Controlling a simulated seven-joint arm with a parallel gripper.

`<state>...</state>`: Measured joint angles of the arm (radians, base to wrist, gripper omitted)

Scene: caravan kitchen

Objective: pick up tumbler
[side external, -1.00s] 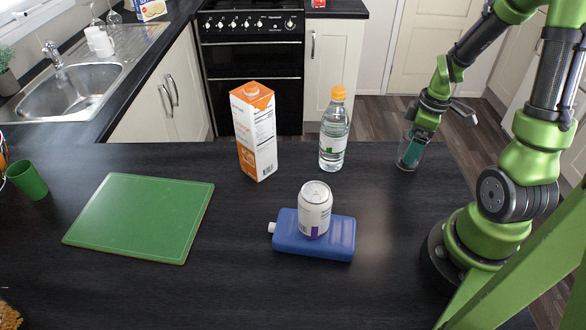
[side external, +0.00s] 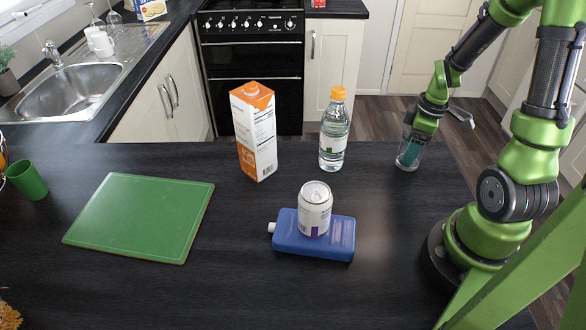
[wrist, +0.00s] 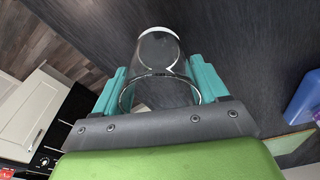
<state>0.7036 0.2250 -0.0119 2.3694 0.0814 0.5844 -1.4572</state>
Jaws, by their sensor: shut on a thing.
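The tumbler (side external: 404,161) is a clear glass at the right back part of the dark counter. In the side view it looks upright, with its base at or very near the counter top. My gripper (side external: 411,150) reaches down to it from above. In the wrist view the tumbler (wrist: 158,75) sits between the two teal fingers of my gripper (wrist: 160,85), one on each side. The fingers are shut on its walls. In the side view the fingers partly hide the glass.
A water bottle (side external: 334,135) and an orange-and-white carton (side external: 254,130) stand left of the tumbler. A can (side external: 314,210) stands on a blue flask (side external: 285,238) nearer the front. A green board (side external: 140,217) and a green cup (side external: 28,180) are at left. The counter's right middle is clear.

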